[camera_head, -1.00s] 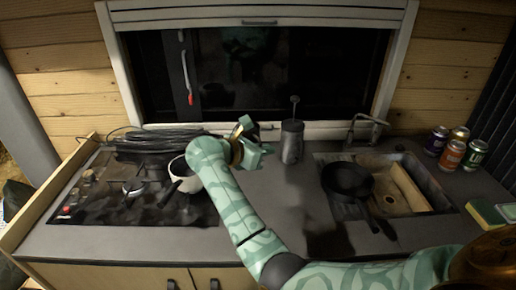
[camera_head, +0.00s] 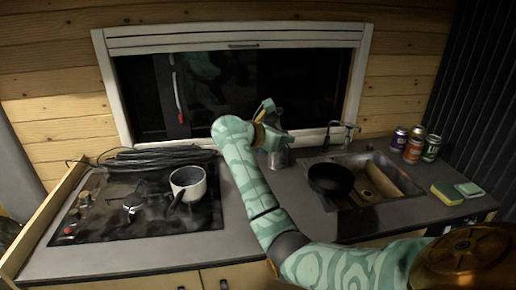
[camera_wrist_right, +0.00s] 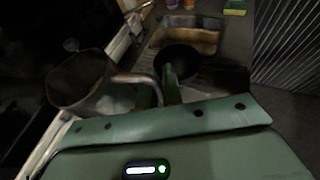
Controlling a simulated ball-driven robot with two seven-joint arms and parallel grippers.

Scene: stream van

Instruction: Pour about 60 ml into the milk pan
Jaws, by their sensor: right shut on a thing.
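The milk pan (camera_head: 187,182) is a small white pot with a dark handle, standing on the hob at the left. A grey metal jug (camera_head: 281,157) is at the back of the counter, near the window, partly hidden behind my right gripper (camera_head: 268,131). In the right wrist view the jug (camera_wrist_right: 78,82) shows at the left with its bent handle reaching to my gripper (camera_wrist_right: 158,92). My right gripper is shut on the jug, by its handle. I cannot tell whether its base touches the counter, nor what is inside it. My left gripper is not in view.
A black frying pan (camera_head: 330,179) rests at the sink (camera_head: 395,197), below the tap (camera_head: 343,130). Several cans (camera_head: 413,149) and two sponges (camera_head: 447,194) are to the right. A coiled cable (camera_head: 155,157) lies behind the hob (camera_head: 100,222). Counter in front is clear.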

